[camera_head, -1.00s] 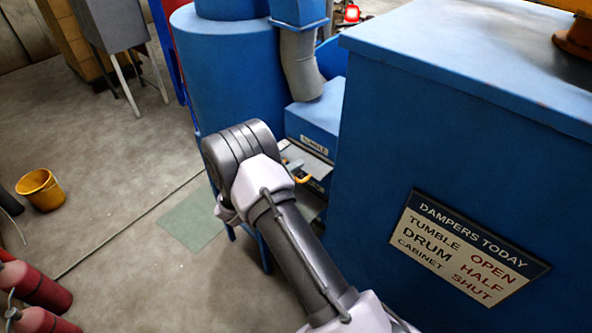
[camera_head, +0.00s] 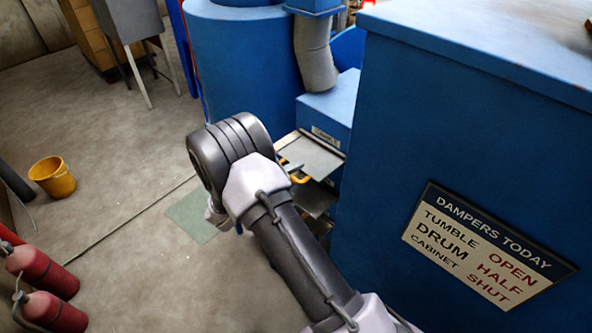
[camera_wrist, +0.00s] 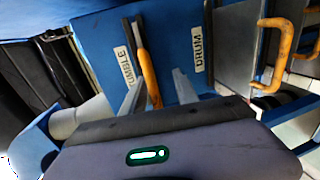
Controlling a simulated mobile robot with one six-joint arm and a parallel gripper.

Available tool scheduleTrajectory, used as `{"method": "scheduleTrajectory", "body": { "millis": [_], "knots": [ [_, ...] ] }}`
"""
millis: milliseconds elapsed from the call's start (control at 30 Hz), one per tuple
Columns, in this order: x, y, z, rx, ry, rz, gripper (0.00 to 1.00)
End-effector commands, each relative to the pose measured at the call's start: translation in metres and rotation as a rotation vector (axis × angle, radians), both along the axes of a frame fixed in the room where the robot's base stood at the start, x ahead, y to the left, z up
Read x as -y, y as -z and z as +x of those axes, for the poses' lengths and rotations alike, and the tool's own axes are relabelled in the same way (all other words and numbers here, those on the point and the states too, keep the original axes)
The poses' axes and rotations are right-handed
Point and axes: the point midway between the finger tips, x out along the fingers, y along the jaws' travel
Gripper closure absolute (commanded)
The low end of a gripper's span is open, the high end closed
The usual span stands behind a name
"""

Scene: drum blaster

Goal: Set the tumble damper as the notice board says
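The notice board (camera_head: 487,245) reads tumble open, drum half, cabinet shut. The grey tumble damper plate (camera_head: 309,157) stands well out of its slot below the TUMBLE label, which also shows in the wrist view (camera_wrist: 125,67). Its orange handle (camera_head: 300,179) is at the plate's outer end, partly hidden behind my arm. In the wrist view my gripper (camera_wrist: 158,84) has its two fingers apart, with the tumble handle (camera_wrist: 146,62) between them. The handle is close to the left finger, with a gap to the right one. Whether a finger touches it I cannot tell.
The DRUM label (camera_wrist: 197,50) and an orange handle (camera_wrist: 274,52) are right of the tumble damper in the wrist view. The big blue cabinet (camera_head: 400,140) stands close to my arm. A yellow bucket (camera_head: 53,177) and red cylinders (camera_head: 50,312) are left; floor between is clear.

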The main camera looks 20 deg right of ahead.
Motion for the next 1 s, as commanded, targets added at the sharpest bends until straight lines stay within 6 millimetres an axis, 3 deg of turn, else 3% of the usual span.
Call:
{"method": "scheduleTrajectory", "body": {
  "millis": [433, 567, 767, 1000],
  "knots": [
    [0.0, -0.004, 0.002, 0.01, 0.001, -0.002, 0.68],
    [-0.008, -0.006, 0.0, 0.011, -0.001, -0.001, 0.68],
    [-0.049, -0.015, -0.014, 0.013, -0.004, -0.001, 0.68],
    [-0.116, -0.029, -0.039, 0.011, -0.005, -0.001, 0.68]
  ]
}}
